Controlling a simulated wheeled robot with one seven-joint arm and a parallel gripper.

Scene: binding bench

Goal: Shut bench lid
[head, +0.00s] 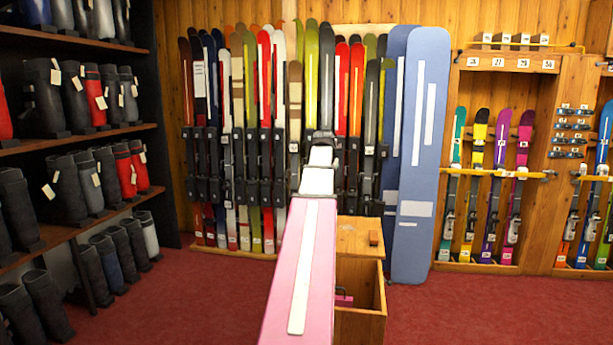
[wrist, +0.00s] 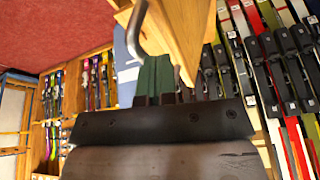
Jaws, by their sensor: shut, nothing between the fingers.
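The wooden bench (head: 360,328) stands right of my pink arm in the head view, which hides its left part. Its lid (head: 352,232), with a small dark wooden block on it, is raised at the back, and the box below is open. A small pink item (head: 344,299) shows inside. In the wrist view, my gripper (wrist: 156,72) has its green fingers together and empty. A wooden panel (wrist: 190,35) and a bent metal bar (wrist: 135,30) are close to the fingertips; I cannot tell whether they touch. The gripper is hidden in the head view.
Skis (head: 265,130) and blue boards (head: 422,150) stand along the back wall behind the bench. Boot shelves (head: 60,140) are on the left, and a numbered ski rack (head: 495,180) is on the right. Red carpet (head: 480,315) is clear right of the bench.

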